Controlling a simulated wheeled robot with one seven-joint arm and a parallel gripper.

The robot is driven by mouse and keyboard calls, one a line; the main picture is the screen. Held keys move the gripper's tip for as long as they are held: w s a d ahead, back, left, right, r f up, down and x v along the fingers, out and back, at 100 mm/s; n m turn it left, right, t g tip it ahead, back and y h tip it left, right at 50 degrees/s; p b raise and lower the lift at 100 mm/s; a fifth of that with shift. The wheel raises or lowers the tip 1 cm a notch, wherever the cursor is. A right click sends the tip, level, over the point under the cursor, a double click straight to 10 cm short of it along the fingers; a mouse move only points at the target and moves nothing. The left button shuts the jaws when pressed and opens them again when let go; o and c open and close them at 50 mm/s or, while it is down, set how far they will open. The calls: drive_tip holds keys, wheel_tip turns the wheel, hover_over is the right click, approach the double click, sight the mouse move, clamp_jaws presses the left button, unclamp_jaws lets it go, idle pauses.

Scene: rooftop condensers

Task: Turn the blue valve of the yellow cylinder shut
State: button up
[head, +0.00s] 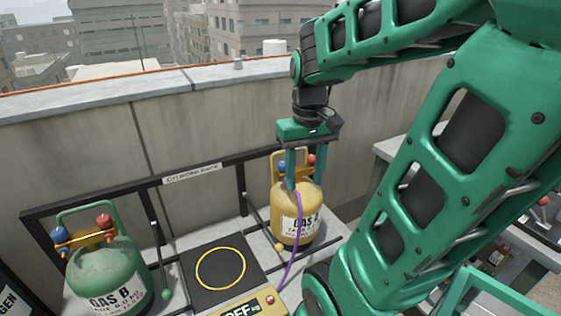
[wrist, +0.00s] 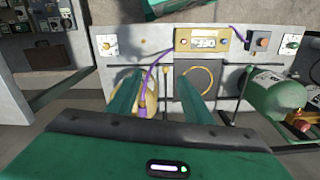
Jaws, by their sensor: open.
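The yellow cylinder (head: 284,222) stands upright at the right end of the rack in the head view, with a handle and a red valve (head: 311,160) on top. In the wrist view, part of the yellow cylinder (wrist: 151,100) shows between the fingers (wrist: 160,76), nearer the left one.
A green cylinder (head: 108,275) with its own blue valve (head: 60,235) and red valve (head: 104,221) stands at the left. A black pad with a yellow ring (head: 221,268) lies between the cylinders. The rack rail (head: 115,194) and wall run behind. A box with a display (head: 245,306) sits in front.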

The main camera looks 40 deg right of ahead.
drive_tip(key=w+d+r+n, duration=0.2)
drive_tip(key=w+d, duration=0.4)
drive_tip(key=w, duration=0.5)
drive_tip(key=n, duration=0.3)
hover_over(283, 166)
drive_tip(key=w+d, duration=0.1)
drive_tip(key=f, duration=0.2)
wheel_tip(283, 166, down, 10)
drive_tip(key=shift+d+f, duration=0.1)
drive_tip(key=shift+d, duration=0.05)
